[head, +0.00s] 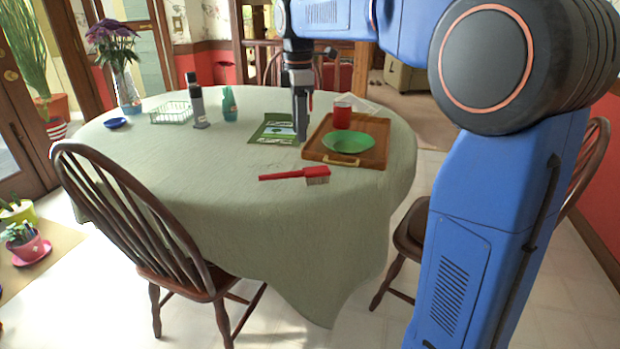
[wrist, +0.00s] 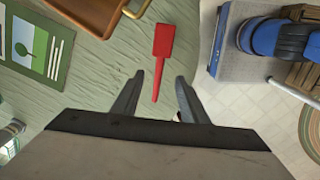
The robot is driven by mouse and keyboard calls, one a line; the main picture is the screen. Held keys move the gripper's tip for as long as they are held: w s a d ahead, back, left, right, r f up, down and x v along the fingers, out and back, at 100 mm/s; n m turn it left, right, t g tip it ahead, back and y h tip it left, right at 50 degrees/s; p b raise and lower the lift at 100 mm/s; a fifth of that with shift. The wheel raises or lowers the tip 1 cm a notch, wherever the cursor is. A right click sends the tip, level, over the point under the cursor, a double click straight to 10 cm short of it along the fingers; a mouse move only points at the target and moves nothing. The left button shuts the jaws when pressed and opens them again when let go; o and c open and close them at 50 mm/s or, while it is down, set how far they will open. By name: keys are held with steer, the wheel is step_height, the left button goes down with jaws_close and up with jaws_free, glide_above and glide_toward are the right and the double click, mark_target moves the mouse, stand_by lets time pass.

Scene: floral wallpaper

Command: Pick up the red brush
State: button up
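The red brush (head: 290,175) lies on the green tablecloth near the table's front edge. Its handle points left and its bristled head is at the right in the head view. In the wrist view the red brush (wrist: 163,42) has its wide head away from me and its thin handle toward the gap between my fingers. My gripper (wrist: 161,78) is open and empty, its two fingers apart. In the head view my gripper (head: 301,136) points down above the table, behind the brush and apart from it.
A wooden tray (head: 318,153) with a green plate (head: 348,141) and red cup (head: 342,111) stands behind the brush. A green booklet (head: 272,129) lies beside it. Bottles, a wire basket (head: 171,112) and a vase stand farther left. A chair (head: 150,215) stands at the front left.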

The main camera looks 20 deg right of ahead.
mark_target(299, 170)
step_height(299, 170, down, 12)
steer(key=shift+a+f, duration=0.15)
steer(key=shift+f, duration=0.1)
jaws_close()
stand_by(0.5)
